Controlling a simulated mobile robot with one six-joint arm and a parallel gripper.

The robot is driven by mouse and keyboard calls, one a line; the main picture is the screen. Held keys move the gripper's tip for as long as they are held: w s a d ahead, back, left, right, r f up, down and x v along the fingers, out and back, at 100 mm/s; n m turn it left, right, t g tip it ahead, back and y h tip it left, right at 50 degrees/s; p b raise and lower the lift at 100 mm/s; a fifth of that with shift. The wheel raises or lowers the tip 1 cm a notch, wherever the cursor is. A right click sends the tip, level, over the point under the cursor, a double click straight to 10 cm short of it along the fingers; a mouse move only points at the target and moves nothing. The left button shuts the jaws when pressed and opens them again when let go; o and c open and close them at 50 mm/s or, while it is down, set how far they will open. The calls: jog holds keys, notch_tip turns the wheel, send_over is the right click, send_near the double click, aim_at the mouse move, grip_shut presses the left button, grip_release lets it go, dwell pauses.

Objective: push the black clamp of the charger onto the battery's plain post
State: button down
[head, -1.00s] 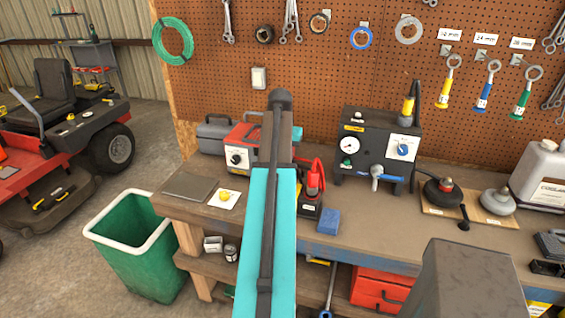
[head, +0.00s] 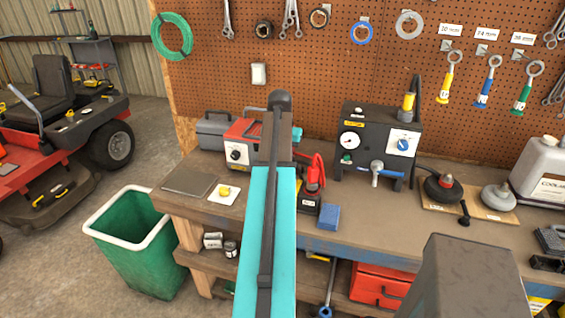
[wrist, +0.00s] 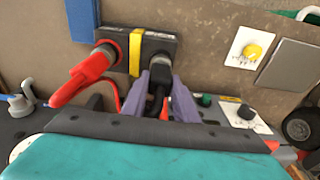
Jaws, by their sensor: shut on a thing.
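The battery (wrist: 117,50) is a dark block with a yellow strap (wrist: 135,52) across its top, on the bench. The charger's red clamp (wrist: 88,72) sits on its left post in the wrist view; this clamp also shows in the head view (head: 316,172). The plain post (wrist: 159,63) is a grey stub right of the strap. My gripper (wrist: 166,88) is shut on the black clamp (wrist: 156,94), close in front of that post. I cannot tell whether clamp and post touch. The red charger (head: 237,155) stands behind. My arm hides the gripper in the head view.
A blue block (head: 328,217) lies right of the battery. A black unit (head: 372,150) with a gauge stands farther right. A grey plate (head: 189,180) and a white card (head: 224,194) lie left. Bare bench lies right of the blue block.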

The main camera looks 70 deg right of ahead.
jog(key=shift+f, duration=0.2)
dwell(0.3)
jog(key=c, duration=1.3)
grip_release()
jog(key=shift+c, duration=0.2)
jog(key=shift+r, duration=0.15)
notch_tip(320, 180, up, 13)
jog(key=a+p, duration=0.1)
jog(key=p, duration=0.7)
jog(key=shift+a+r, duration=0.2)
jog(key=shift+a, duration=0.1)
jog(key=shift+r, duration=0.1)
